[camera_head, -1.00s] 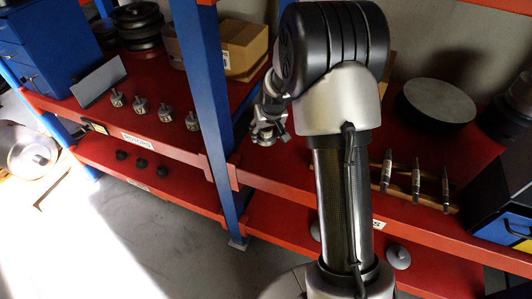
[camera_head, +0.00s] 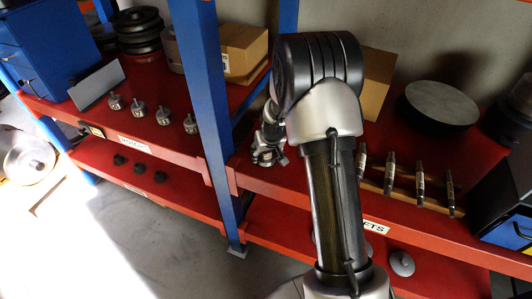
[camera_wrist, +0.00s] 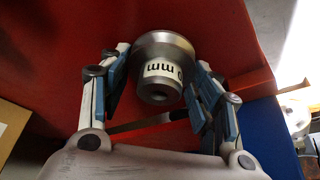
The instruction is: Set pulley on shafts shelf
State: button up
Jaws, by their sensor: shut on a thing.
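The pulley (camera_wrist: 160,48) is a grey metal disc with a narrower hub, a centre hole and a white label ending in "mm". It sits between the blue-padded fingers of my gripper (camera_wrist: 160,78) in the wrist view, and the fingers are shut on it. In the head view my gripper (camera_head: 268,158) is at the left end of the red shafts shelf (camera_head: 400,213), just right of the blue post. The pulley is hard to make out there. I cannot tell whether it touches the shelf. The shelf's label (camera_head: 375,227) is partly hidden by my arm.
Several shafts (camera_head: 420,182) stand leaning in a row at right. A round grey plate (camera_head: 440,104) and cardboard boxes (camera_head: 243,50) are behind. The blue post (camera_head: 205,100) stands close left of my gripper. Several small rotors (camera_head: 139,108) stand on the left shelf.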

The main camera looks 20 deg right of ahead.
jog(key=o, duration=0.8)
jog(key=shift+f, duration=0.2)
jog(key=o, duration=0.5)
jog(key=shift+r, duration=0.1)
jog(key=shift+r, duration=0.1)
jog(key=shift+r, duration=0.35)
jog(key=p+v, duration=0.3)
jog(key=v, duration=0.8)
jog(key=shift+s+r+p, duration=0.15)
jog(key=shift+r+p, duration=0.05)
jog(key=shift+p, duration=0.1)
